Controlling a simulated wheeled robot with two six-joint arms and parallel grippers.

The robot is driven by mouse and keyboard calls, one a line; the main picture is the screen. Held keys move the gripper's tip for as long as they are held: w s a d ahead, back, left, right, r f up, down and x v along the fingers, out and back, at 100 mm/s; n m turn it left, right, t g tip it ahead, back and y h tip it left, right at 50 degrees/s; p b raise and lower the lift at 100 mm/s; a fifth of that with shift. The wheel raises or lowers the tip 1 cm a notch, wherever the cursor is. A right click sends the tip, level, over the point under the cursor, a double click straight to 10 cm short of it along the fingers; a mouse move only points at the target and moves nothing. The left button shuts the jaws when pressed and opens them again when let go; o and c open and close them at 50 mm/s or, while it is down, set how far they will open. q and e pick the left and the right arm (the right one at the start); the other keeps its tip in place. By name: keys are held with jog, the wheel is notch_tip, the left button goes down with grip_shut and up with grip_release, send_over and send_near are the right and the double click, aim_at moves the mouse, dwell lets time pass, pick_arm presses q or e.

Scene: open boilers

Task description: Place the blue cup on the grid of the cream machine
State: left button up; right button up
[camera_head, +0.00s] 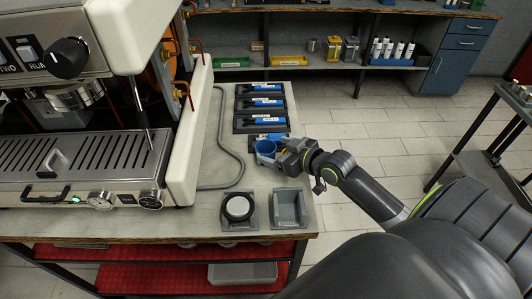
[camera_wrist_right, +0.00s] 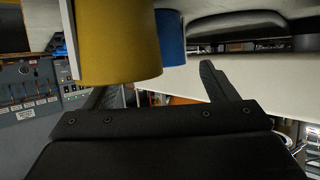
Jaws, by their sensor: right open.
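The blue cup (camera_head: 264,149) stands on the counter, just left of my right gripper (camera_head: 281,156) in the head view. My left gripper is not in view.
Several black trays with blue-handled items (camera_head: 262,103) lie behind the cups. A grey holder with a round black-and-white piece (camera_head: 238,207) and an empty grey holder (camera_head: 289,208) are at the counter's front. A grey hose (camera_head: 236,160) runs between machine and cups.

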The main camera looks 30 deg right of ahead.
aim_at(259, 145)
jog(key=shift+x, duration=1.6)
jog(key=shift+s, duration=0.1)
jog(key=c, duration=1.2)
